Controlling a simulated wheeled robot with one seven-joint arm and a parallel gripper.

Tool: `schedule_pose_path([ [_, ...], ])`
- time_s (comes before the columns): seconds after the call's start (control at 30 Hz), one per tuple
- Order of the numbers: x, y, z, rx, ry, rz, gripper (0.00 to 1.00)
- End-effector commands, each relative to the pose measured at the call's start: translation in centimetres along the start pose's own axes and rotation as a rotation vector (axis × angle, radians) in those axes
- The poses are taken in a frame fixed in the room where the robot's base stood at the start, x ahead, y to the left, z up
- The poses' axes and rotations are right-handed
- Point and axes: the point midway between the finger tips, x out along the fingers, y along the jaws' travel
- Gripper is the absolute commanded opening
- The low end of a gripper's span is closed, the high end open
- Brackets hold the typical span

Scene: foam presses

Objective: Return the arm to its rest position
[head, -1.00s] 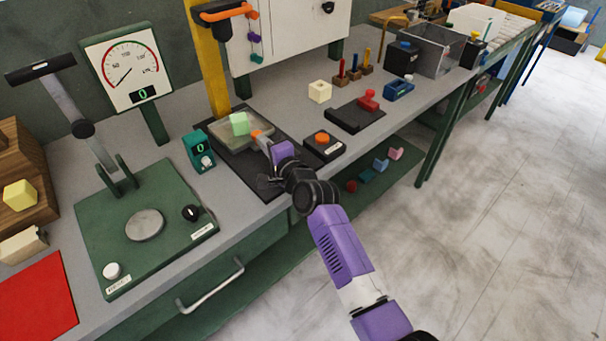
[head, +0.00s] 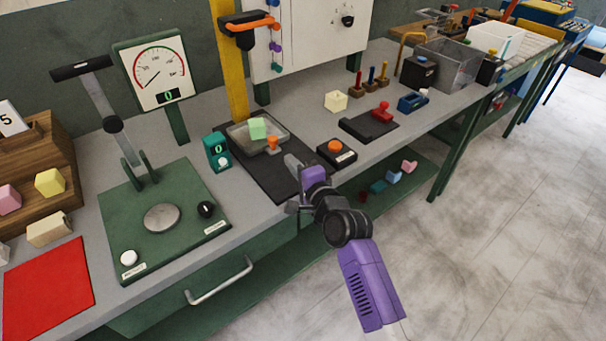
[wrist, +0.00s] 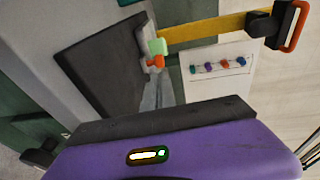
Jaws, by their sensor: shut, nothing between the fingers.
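My arm reaches over the front edge of the long bench, with its purple and black links in the lower middle of the head view. My gripper (head: 291,161) is shut and empty, above the right part of the black mat (head: 262,178). It is apart from the shallow grey tray (head: 240,140) behind it to the left. A light green block (head: 258,129) sits in the tray, and an orange knob-like piece (head: 272,142) shows at the tray's right edge. The green block (wrist: 157,46) and orange piece (wrist: 154,63) also show in the wrist view, beyond my purple hand.
A box with an orange button (head: 336,147) stands right of the mat. A green lever press (head: 164,215) with a dial stands left, near a red mat (head: 50,290). A yellow post (head: 230,62) rises behind the tray. Open floor (head: 490,240) lies at right.

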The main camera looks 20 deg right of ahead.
Motion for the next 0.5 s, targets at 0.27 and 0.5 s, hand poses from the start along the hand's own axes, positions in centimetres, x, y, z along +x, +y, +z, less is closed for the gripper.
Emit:
schedule_pose_path([
  [0.27,-4.2,0.1,-0.1,0.0,0.001,0.0,0.0],
  [0.5,-5.3,0.0,-0.1,0.001,0.001,0.0,0.0],
])
